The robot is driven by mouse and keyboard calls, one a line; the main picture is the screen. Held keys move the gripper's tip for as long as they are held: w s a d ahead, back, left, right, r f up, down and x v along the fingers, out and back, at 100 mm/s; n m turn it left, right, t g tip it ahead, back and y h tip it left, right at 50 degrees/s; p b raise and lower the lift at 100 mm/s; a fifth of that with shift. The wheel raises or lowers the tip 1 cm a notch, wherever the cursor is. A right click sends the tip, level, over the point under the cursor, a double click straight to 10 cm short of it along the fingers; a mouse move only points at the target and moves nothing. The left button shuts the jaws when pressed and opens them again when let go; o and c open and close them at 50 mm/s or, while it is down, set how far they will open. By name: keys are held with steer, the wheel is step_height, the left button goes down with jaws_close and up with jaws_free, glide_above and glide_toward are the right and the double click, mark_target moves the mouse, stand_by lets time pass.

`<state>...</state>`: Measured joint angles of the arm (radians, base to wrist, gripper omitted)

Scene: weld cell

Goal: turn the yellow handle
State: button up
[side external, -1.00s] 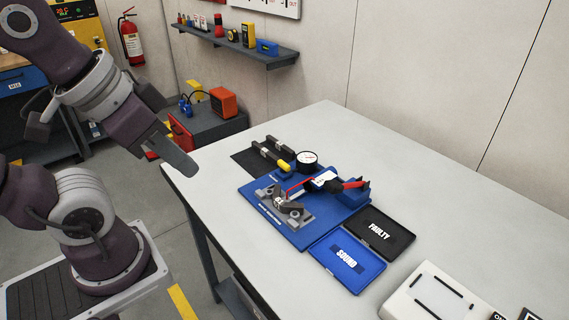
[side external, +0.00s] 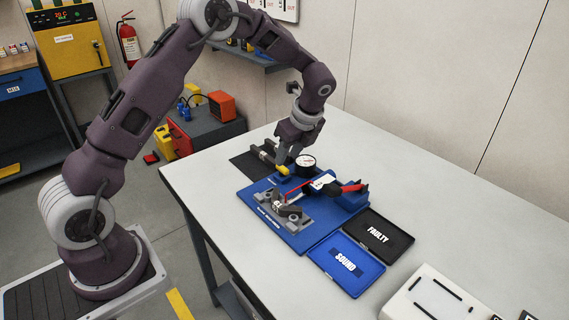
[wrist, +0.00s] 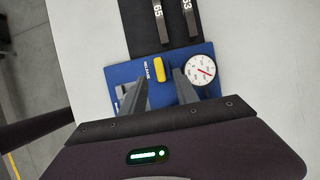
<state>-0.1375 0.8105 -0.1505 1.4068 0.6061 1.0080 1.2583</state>
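The yellow handle (side external: 283,170) sits at the back edge of the blue fixture board (side external: 318,236). In the wrist view the yellow handle (wrist: 160,69) stands just ahead of the fingertips, beside the word RELEASE. My gripper (wrist: 160,76) is open, with one finger to each side of the handle's line and nothing between them that I can see. In the side view my gripper (side external: 281,158) is above and close to the handle; whether it touches cannot be told. A round dial gauge (wrist: 201,70) is just right of the right finger.
Dark bars (wrist: 170,20) lie on a black mat behind the handle. A clamp with red handles (side external: 352,187) is on the board. A black FAULTY tray (side external: 407,246) and a blue SOUND tray (side external: 318,251) lie in front.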

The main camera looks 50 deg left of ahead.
mark_target(283, 167)
steer(key=x, duration=0.4)
steer(key=shift+f, duration=0.2)
jaws_close()
